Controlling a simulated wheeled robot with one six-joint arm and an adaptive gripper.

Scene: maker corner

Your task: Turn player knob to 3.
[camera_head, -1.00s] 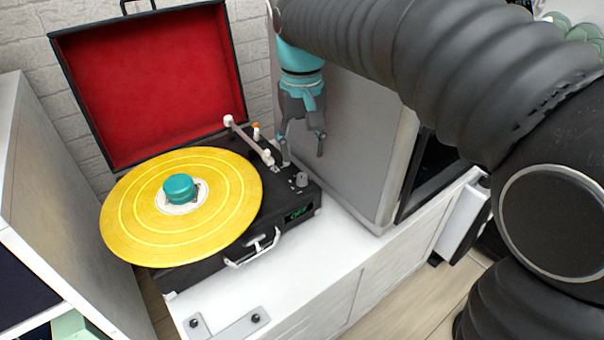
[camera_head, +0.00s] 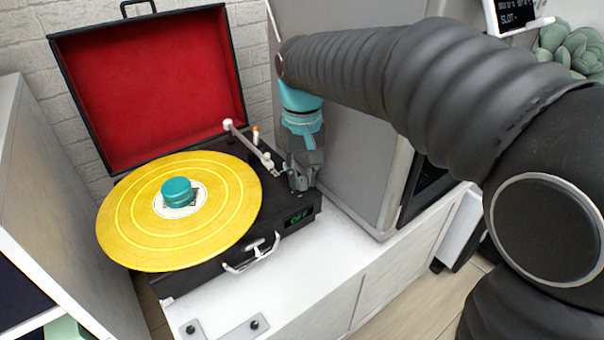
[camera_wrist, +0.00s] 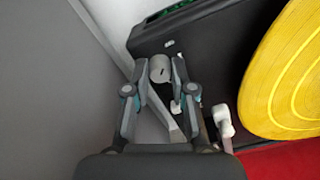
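The record player (camera_head: 262,232) stands on the white cabinet with its red-lined lid open. Its small green display (camera_head: 299,216) appears to read OFF. The grey player knob (camera_wrist: 160,67), with a short dark mark, lies between the two fingertips in the wrist view. My gripper (camera_wrist: 160,72) is open around the knob, with what looks like a narrow gap on each side; contact is not visible. In the head view my gripper (camera_head: 302,186) points down over the player's right front corner and hides the knob.
A yellow record (camera_head: 225,215) with a teal centre piece (camera_head: 177,192) lies on the platter. The white-ended tonearm (camera_head: 246,143) is close left of my gripper. A tall grey box (camera_head: 362,165) stands close on the right. The white cabinet top (camera_head: 290,262) is free in front.

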